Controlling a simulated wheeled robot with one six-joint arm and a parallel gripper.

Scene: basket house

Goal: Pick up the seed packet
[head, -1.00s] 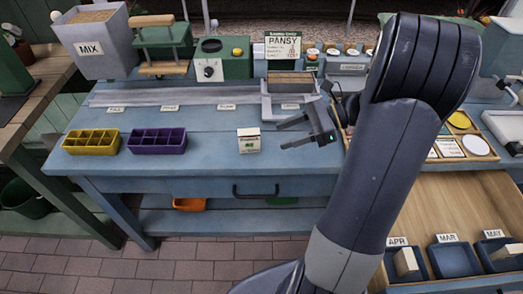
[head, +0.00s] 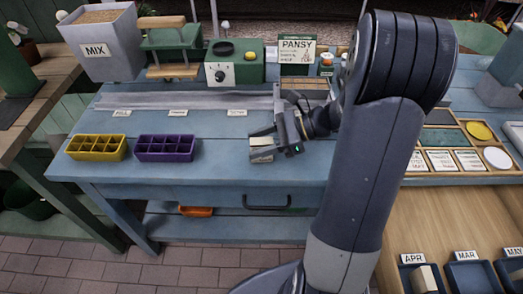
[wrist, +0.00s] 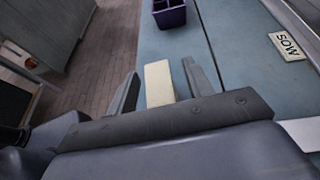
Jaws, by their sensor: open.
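The seed packet (head: 262,153) is a small cream-coloured block on the blue bench, right of the purple tray. My gripper (head: 264,140) is open above and around it, and its fingers hide part of the packet in the head view. In the wrist view the packet (wrist: 159,84) shows its pale top between the two spread fingers of my gripper (wrist: 160,82). It lies nearer the left finger, with a wider gap to the right finger. I cannot tell whether either finger touches it.
A yellow cell tray (head: 97,148) and a purple cell tray (head: 165,148) stand left on the bench. Behind are a green device with a dial (head: 235,65) and a PANSY sign (head: 297,48). An open drawer (head: 440,225) with month-labelled bins is at right.

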